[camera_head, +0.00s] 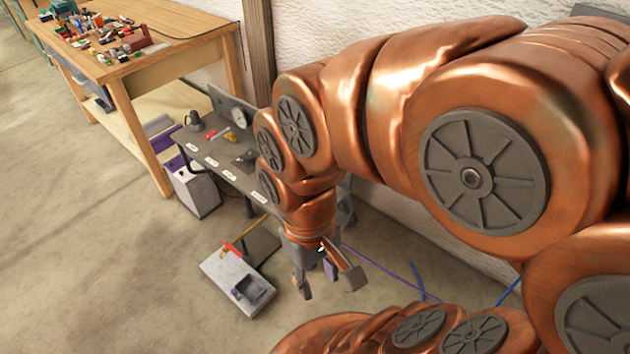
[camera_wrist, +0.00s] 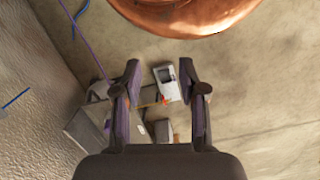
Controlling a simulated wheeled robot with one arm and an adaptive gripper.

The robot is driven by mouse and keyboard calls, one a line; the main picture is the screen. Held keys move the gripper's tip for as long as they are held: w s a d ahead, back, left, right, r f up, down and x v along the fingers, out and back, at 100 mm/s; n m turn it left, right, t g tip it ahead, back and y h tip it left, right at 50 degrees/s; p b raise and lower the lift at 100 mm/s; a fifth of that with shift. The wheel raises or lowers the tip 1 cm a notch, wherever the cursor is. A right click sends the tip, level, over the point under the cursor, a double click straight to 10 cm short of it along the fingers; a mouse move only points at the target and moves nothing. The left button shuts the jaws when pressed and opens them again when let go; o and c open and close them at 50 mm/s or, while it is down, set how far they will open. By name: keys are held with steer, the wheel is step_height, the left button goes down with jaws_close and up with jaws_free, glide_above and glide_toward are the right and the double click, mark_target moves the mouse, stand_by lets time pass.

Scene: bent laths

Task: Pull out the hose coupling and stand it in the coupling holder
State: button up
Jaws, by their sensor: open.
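My gripper (camera_head: 328,284) hangs open and empty above the floor, with its fingers spread; it also shows in the wrist view (camera_wrist: 159,72). A pale grey slab-like stand (camera_head: 222,273) sits low to its left, with a dark square recessed block (camera_head: 252,289), possibly the coupling holder. The stand shows between the fingers in the wrist view (camera_wrist: 166,74), well beyond them. A small red and yellow piece (camera_head: 233,248) lies at the stand's far edge; it shows as an orange-red spot in the wrist view (camera_wrist: 166,99). I cannot tell which piece is the hose coupling.
A dark grey bench (camera_head: 205,160) with white labels carries a gauge (camera_head: 239,115), red and yellow parts and dark fittings. My arm hides its right end. A cluttered wooden table (camera_head: 180,30) stands behind. Purple and blue cords (camera_head: 385,268) lie near the wall. Open floor spreads left.

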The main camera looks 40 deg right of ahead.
steer(key=shift+o, duration=0.4)
steer(key=shift+o, duration=0.9)
steer(key=shift+w, duration=0.2)
steer(key=o, duration=0.3)
steer(key=shift+n+t, duration=0.3)
steer(key=shift+n, duration=0.3)
steer(key=w+d+b, duration=0.1)
steer(key=w, duration=0.3)
steer(key=w+f+b, duration=0.1)
steer(key=w+b, duration=0.1)
steer(key=w, duration=0.2)
steer(key=w+d+f+b, duration=0.1)
steer(key=w, duration=0.4)
steer(key=shift+d+f+b, duration=0.25)
steer(key=shift+d+b, duration=0.05)
steer(key=shift+b, duration=0.1)
steer(key=shift+n+t, duration=0.6)
steer(key=shift+n, duration=0.1)
steer(key=w+d+f+b, duration=0.3)
steer(key=w+d+f, duration=0.2)
steer(key=w+d, duration=0.2)
steer(key=w+d+f+b, duration=0.3)
steer(key=w+d+f, duration=0.3)
steer(key=w, duration=0.3)
steer(key=w+d+f+b, duration=0.3)
steer(key=w+d+f, duration=0.2)
steer(key=w+d, duration=0.3)
steer(key=shift+w+d+f, duration=0.1)
steer(key=shift+w+f, duration=0.05)
steer(key=shift+w, duration=0.2)
